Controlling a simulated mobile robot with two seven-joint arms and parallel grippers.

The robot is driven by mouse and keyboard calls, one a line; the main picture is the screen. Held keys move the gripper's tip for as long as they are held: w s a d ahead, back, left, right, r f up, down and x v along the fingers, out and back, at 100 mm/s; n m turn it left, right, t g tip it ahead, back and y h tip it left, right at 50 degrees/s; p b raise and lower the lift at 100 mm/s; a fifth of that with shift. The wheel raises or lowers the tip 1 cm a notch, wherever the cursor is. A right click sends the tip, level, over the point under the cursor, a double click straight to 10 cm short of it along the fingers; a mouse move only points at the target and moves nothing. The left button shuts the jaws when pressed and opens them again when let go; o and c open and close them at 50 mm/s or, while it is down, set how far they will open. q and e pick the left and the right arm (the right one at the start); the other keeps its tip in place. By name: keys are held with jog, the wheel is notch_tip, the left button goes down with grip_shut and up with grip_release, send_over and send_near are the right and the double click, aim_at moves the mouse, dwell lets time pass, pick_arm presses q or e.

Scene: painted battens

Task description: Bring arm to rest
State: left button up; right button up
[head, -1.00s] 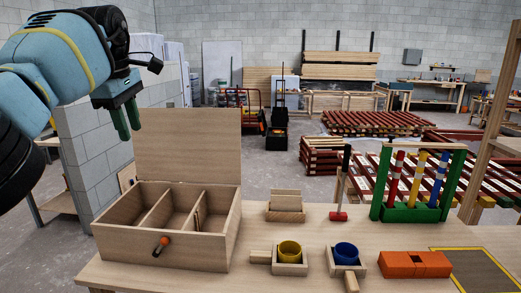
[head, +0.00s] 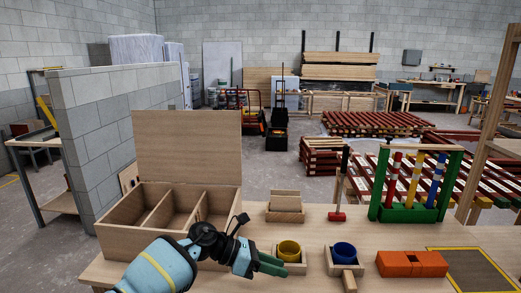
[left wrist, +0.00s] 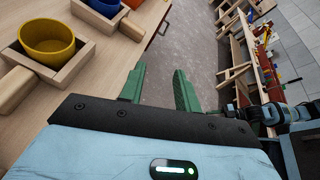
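My left gripper (head: 270,264) is low over the front of the workbench (head: 308,237), beside the yellow cup (head: 289,250) and in front of the wooden box. It also shows in the left wrist view (left wrist: 160,84), where its two green fingers are apart with nothing between them. Part of a light blue and black arm, likely my right one, shows at the right of the left wrist view.
A lidded wooden box (head: 185,150) stands open at left. A yellow-edged dark mat (head: 478,272) lies far right.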

pick_arm(q)
jog(key=s+d+f+n+t+h, duration=0.3)
jog(key=s+f+n+t+h, duration=0.3)
jog(key=n, duration=0.7)
jog(key=s+a+f+n+t+y+p, duration=0.1)
jog(key=s+a+f+n+t+y, duration=0.3)
jog(key=s+a+f+n+y, duration=0.7)
jog(key=s+a+f+n+t+y, duration=0.4)
jog(key=s+a+n, duration=0.35)
jog(key=n, duration=0.85)
jog(key=s+a+f+n+g+y, duration=0.1)
jog(key=s+a+n, duration=0.3)
jog(key=s, duration=0.4)
jog(key=s+a+f+n+g+y, duration=0.1)
jog(key=s+a+f+n+g, duration=0.3)
jog(key=s, duration=0.5)
jog(key=shift+s+p, duration=0.3)
jog(key=shift+p, duration=0.05)
pick_arm(e)
jog(key=shift+w+d+r+t, duration=0.1)
jog(key=shift+w+r+t, duration=0.2)
jog(key=shift+w+r, duration=0.85)
pick_arm(q)
jog(key=shift+a, duration=0.2)
pick_arm(e)
jog(key=shift+s, duration=0.15)
